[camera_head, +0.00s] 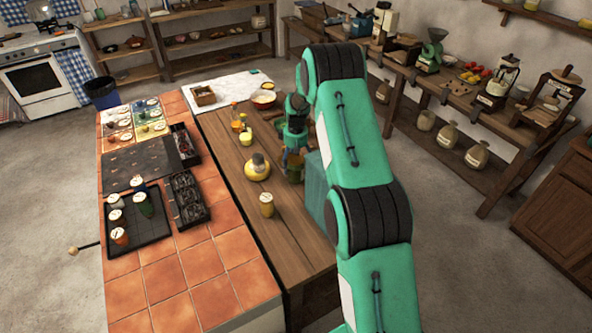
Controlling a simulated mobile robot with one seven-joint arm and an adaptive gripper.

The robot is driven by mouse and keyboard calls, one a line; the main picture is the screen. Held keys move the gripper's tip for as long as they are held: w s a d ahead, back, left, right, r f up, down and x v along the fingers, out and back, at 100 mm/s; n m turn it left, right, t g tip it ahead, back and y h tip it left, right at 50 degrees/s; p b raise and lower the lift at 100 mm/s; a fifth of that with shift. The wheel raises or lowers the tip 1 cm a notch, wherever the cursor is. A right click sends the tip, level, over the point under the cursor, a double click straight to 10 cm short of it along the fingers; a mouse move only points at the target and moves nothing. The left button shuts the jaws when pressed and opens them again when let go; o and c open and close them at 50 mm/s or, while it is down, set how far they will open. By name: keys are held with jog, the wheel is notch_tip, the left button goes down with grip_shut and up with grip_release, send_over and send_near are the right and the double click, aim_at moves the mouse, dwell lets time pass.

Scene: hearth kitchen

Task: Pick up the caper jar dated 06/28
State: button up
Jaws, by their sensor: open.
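Several small jars with pale lids stand on a black tray (158,226) at the left of the tiled counter; a green jar (143,205) and an orange jar (120,237) are among them. More lidded jars (143,116) stand on coloured mats at the counter's far end. A yellowish jar (267,205) stands alone on the wooden table. The lid dates are too small to read, so I cannot tell which is the caper jar dated 06/28. My gripper (293,177) is open, low over the wooden table, right of a yellow round pot (256,168). My arm hides part of the table.
A dark board (138,163) and black divided trays (186,199) lie on the tiled counter (205,262). Small bottles (236,112), a bowl (263,99) and a wooden box (203,95) stand farther back. A teal box (314,187) is beside my gripper. The table's near end is clear.

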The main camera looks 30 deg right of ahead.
jog(key=shift+f, duration=1.2)
jog(key=shift+c, duration=0.6)
jog(key=shift+r, duration=0.1)
jog(key=c, duration=1.8)
jog(key=shift+o, duration=0.2)
jog(key=shift+r, duration=0.1)
jog(key=shift+r+p, duration=0.4)
jog(key=shift+r, duration=4.5)
